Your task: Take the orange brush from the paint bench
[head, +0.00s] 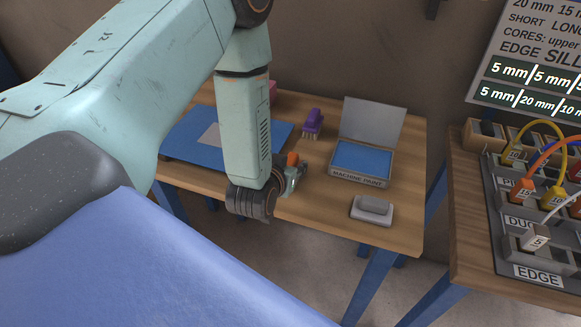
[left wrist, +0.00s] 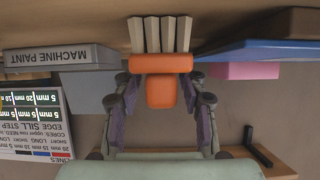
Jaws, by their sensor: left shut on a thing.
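The orange brush (head: 293,159) is at the front of the wooden paint bench (head: 320,215), mostly hidden by my left gripper in the head view. In the left wrist view the brush's orange handle (left wrist: 160,64) sits between the two fingers, with its pale bristles pointing away from the palm. My left gripper (head: 297,172) is shut on it; it also shows in the left wrist view (left wrist: 162,98). I cannot tell whether the bristles touch the bench top. My right gripper is in neither view.
A purple brush (head: 312,122) stands behind. The open machine paint box (head: 360,181) and a grey block (head: 372,211) lie to the right. A blue panel (head: 183,143) lies left, with a pink thing (head: 272,91) behind. Another bench (head: 465,240) holds cables.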

